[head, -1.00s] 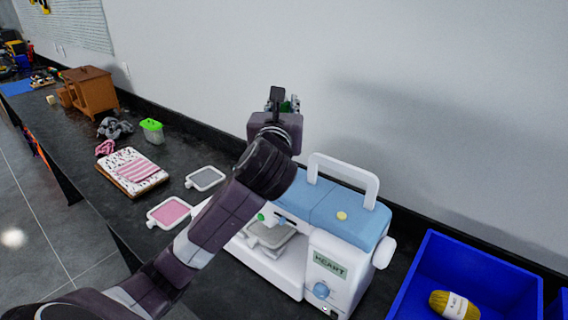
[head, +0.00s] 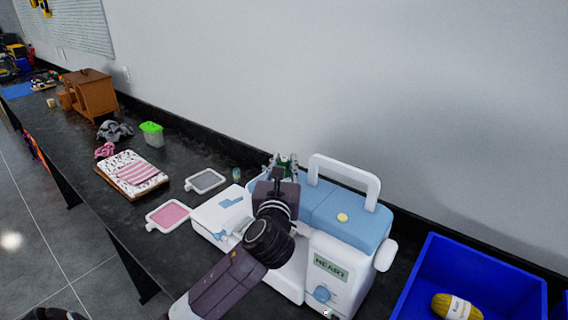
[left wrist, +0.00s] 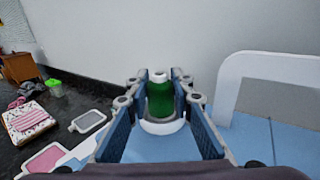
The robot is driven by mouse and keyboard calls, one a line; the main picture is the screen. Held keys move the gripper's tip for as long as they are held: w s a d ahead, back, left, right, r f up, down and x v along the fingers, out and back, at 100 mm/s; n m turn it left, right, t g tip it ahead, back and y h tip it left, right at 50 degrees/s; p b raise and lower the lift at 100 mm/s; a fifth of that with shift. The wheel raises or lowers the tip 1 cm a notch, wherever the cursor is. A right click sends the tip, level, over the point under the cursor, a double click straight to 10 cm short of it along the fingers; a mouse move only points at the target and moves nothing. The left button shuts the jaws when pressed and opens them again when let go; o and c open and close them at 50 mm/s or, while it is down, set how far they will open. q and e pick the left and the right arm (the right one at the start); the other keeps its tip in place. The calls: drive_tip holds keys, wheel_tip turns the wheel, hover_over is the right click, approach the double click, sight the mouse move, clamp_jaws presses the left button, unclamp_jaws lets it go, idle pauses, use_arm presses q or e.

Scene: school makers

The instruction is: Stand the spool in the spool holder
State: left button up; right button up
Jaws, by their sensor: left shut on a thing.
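A green spool (head: 284,160) with a white top is between the fingers of my left gripper (head: 281,168), over the blue top of the white and blue sewing machine (head: 350,215). In the left wrist view, the green spool (left wrist: 160,102) stands upright between the two blue finger pads of the left gripper (left wrist: 162,88), which is shut on it. A wide white ring (left wrist: 162,127) shows at the spool's bottom; I cannot tell whether it is the spool's flange or the spool holder. The fingers hide the contact in the head view. My right gripper is not in view.
The machine's white carrying handle (head: 345,168) rises close to the right of the gripper. A blue bin (head: 425,285) with yellow yarn stands at the right. Grey and pink framed pads (head: 205,180) lie left of the machine. The wall runs behind.

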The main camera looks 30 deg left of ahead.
use_arm(q)
drive_tip(key=shift+f, duration=0.1)
drive_tip(key=shift+f, duration=0.1)
drive_tip(key=o, duration=0.9)
drive_tip(key=shift+o, duration=0.5)
drive_tip(key=shift+r, duration=0.35)
drive_tip(key=b+v, duration=0.1)
drive_tip(key=v, duration=1.1)
drive_tip(key=shift+f+b, duration=0.15)
drive_tip(key=shift+b, duration=0.25)
